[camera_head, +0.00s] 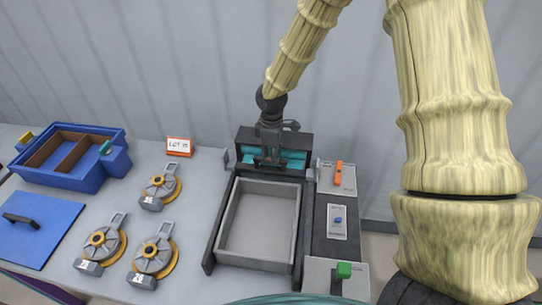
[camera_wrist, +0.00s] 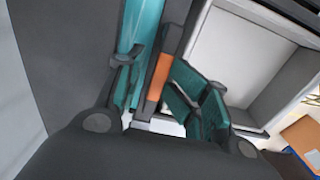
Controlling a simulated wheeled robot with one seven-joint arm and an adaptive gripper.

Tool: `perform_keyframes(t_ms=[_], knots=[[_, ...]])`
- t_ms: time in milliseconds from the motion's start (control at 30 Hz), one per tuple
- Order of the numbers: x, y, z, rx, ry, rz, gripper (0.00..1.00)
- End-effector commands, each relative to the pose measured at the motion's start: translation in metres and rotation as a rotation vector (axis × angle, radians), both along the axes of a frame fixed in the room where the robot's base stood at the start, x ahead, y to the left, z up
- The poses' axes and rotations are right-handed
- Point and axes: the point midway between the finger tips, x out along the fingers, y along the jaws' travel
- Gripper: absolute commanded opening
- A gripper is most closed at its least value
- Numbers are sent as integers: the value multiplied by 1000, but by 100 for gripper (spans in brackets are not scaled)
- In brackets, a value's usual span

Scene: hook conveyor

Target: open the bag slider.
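My gripper (camera_head: 269,160) reaches down at the dark housing (camera_head: 296,142) with a teal band (camera_head: 292,163), at the far end of the grey tray. In the wrist view, my gripper (camera_wrist: 156,80) has its teal-padded fingers apart. An orange piece (camera_wrist: 158,78) shows in the gap between them, close to the right finger; contact cannot be told. This orange piece may be the bag slider, but I cannot tell for sure. It is hidden behind my gripper in the head view. A teal strip (camera_wrist: 150,25) runs beyond the fingers.
The grey tray (camera_head: 232,222) is empty. Right of it are an orange lever (camera_head: 338,173), a blue knob (camera_head: 338,220) and a green block (camera_head: 344,269). Left are several round hooked devices (camera_head: 153,257), a divided blue bin (camera_head: 88,178), a blue panel (camera_head: 42,235) and a sign (camera_head: 179,146).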

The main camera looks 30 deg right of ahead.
Motion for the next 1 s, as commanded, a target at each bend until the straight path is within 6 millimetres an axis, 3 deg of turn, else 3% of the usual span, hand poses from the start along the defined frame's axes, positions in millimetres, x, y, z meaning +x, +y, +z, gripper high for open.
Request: perform_keyframes(t_ms=[700,1000], knots=[[0,0,100,2,-6,1,36],[-2,0,118,2,-4,2,36]])
